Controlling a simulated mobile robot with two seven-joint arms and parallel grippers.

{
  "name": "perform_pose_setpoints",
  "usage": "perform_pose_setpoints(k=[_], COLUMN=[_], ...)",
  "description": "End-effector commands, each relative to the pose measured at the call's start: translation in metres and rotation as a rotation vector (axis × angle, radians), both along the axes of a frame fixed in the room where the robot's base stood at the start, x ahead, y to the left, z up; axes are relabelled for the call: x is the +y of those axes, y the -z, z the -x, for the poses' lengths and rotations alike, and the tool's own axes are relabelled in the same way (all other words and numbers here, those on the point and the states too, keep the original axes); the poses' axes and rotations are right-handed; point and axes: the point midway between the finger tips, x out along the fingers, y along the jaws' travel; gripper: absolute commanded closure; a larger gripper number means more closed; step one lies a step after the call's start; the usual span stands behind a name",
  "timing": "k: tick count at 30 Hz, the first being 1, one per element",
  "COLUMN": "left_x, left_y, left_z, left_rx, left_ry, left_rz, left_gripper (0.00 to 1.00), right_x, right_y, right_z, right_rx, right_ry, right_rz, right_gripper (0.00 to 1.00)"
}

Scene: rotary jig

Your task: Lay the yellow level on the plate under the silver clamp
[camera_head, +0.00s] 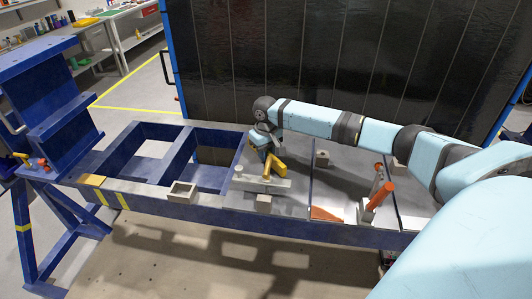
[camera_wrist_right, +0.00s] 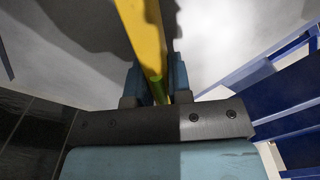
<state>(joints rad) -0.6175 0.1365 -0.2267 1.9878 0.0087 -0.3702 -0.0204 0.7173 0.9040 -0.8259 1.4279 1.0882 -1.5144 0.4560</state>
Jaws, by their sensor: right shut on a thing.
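The yellow level (camera_head: 275,165) is in my right gripper (camera_head: 265,143), held near the grey plate (camera_head: 293,200) on the blue frame. In the right wrist view the level (camera_wrist_right: 141,30) runs up from between the fingers (camera_wrist_right: 157,85), with a green part close to them. A pale grey bar-like piece (camera_head: 262,184) lies on the plate just in front of the level. I cannot tell for certain whether it is the silver clamp. Whether the level touches the plate is unclear. My left gripper is not in view.
An upright orange-handled fixture (camera_head: 378,196) stands to the right on the frame. Small grey blocks (camera_head: 183,192) sit along it. The frame's left part (camera_head: 165,133) has open bays. A black panel (camera_head: 330,60) stands behind.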

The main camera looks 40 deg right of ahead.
Motion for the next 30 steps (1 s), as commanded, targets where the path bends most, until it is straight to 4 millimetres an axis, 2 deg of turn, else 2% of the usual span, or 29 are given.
perform_pose_setpoints(k=[11,12,14,15,24,30], left_x=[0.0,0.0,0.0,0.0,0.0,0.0], left_y=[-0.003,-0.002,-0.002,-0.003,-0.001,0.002], left_z=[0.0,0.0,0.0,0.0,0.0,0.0], left_rx=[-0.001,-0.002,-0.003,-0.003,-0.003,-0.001], left_ry=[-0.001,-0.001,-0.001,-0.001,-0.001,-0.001], left_rz=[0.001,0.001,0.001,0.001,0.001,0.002], left_gripper=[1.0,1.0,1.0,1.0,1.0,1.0], right_x=[0.0,0.0,0.0,0.0,0.0,-0.001], right_y=[0.006,0.006,0.006,0.006,0.004,-0.025], right_z=[0.0,0.0,0.0,0.0,0.0,-0.001], right_rx=[-0.001,-0.001,-0.001,-0.001,-0.002,-0.005], right_ry=[0.0,0.0,0.0,0.0,0.0,-0.001], right_rz=[0.0,0.0,0.0,0.0,0.001,0.002], right_gripper=[1.0,0.72,0.58,0.56,0.56,0.56])
